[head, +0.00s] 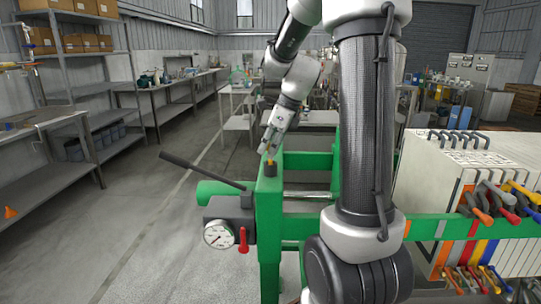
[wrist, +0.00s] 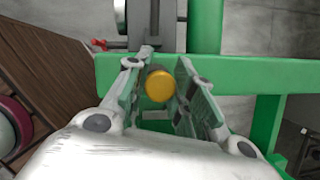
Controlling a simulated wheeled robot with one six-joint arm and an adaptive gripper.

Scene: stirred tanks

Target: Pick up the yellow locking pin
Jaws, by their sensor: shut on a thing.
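The yellow locking pin shows its round yellow head (wrist: 159,86) between the two fingers in the wrist view. In the head view only a small orange-yellow spot of the pin (head: 270,161) shows, above a dark collar (head: 270,169) on top of a green post (head: 269,215). My gripper (head: 268,151) reaches down to the pin from above; it also shows in the wrist view (wrist: 158,68), with one finger on each side of the pin. It is shut on the pin. The pin's lower part is hidden, so I cannot tell how deep it sits.
A green frame stands around the post, with a long dark lever (head: 203,170), a pressure gauge (head: 218,234) and a red-handled valve (head: 243,240) beside it. White plates with coloured hoses (head: 490,215) stand at right. Shelves and benches line the left wall; the floor between is clear.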

